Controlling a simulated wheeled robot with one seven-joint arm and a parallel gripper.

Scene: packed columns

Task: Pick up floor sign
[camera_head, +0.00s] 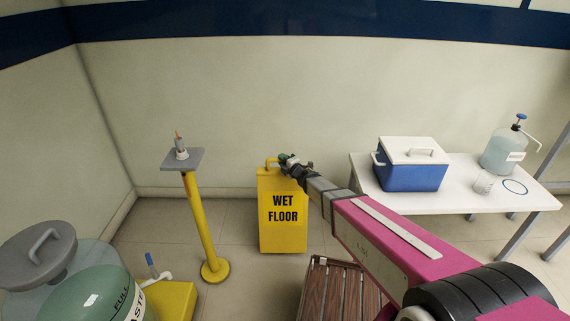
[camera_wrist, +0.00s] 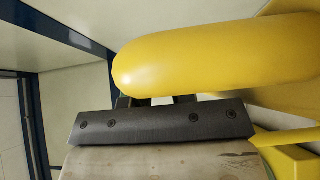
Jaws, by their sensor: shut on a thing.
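The floor sign (camera_head: 283,215) is a yellow upright panel with "WET FLOOR" in black letters. It stands in the middle of the head view, in front of the wall, with a handle at its top. My gripper (camera_head: 284,161) is at the sign's top right, at the handle. In the wrist view the yellow handle (camera_wrist: 215,57) fills the upper middle, right against my gripper (camera_wrist: 158,101), which is shut on it. The fingertips are mostly hidden behind the handle. Whether the sign's base touches the floor is hard to tell.
A yellow post (camera_head: 202,225) with a grey top stands left of the sign. A brown slatted stool (camera_head: 340,290) is in front. A white table (camera_head: 455,201) with a blue cooler (camera_head: 411,172) and a water jug (camera_head: 503,151) is at right. A green tank (camera_head: 90,300) is at lower left.

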